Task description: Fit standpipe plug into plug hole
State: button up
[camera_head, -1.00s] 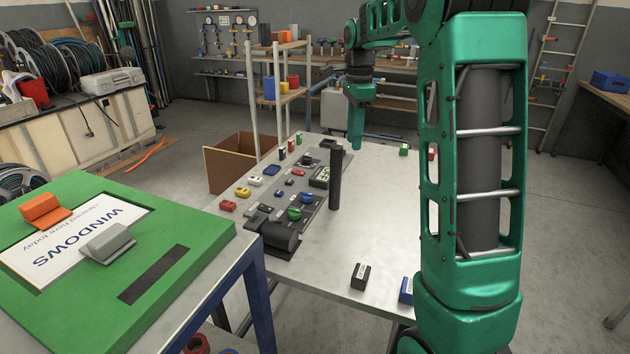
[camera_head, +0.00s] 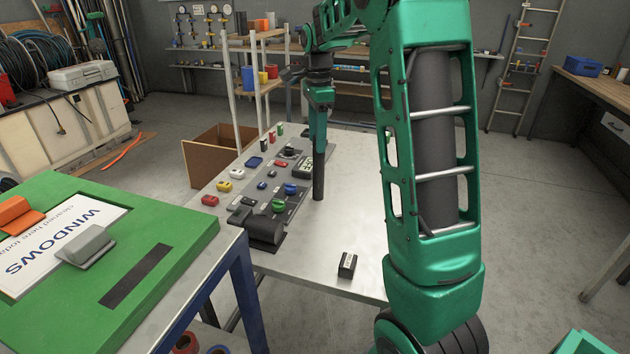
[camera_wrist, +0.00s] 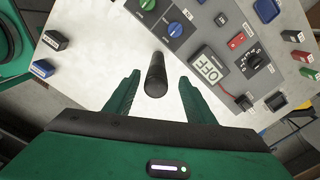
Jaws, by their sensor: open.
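A tall dark cylinder, which I take for the standpipe plug (camera_head: 319,178), stands upright on the table beside the grey panel. In the wrist view the dark cylinder (camera_wrist: 155,76) is seen nearly end-on between my fingers. My gripper (camera_head: 318,142) points down over it in the head view, in line with its upper part. In the wrist view my gripper (camera_wrist: 159,78) is open, with a finger on each side and clear gaps to the cylinder. I cannot pick out the plug hole in either view.
The grey panel (camera_head: 243,203) carries knobs, switches and an OFF display (camera_wrist: 209,69). A thick black cylinder (camera_head: 265,228) lies at its near end. A small black block (camera_head: 347,265) sits near the table's front. A green board (camera_head: 180,235) is at the left. The table's right side is mostly clear.

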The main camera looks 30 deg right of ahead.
aim_at(318, 158)
jog(key=shift+s+d+f, duration=0.1)
jog(key=shift+s+f, duration=0.05)
jog(key=shift+f, duration=1.6)
jog(key=shift+s+f, duration=0.1)
jog(key=shift+f, duration=1.65)
grip_shut()
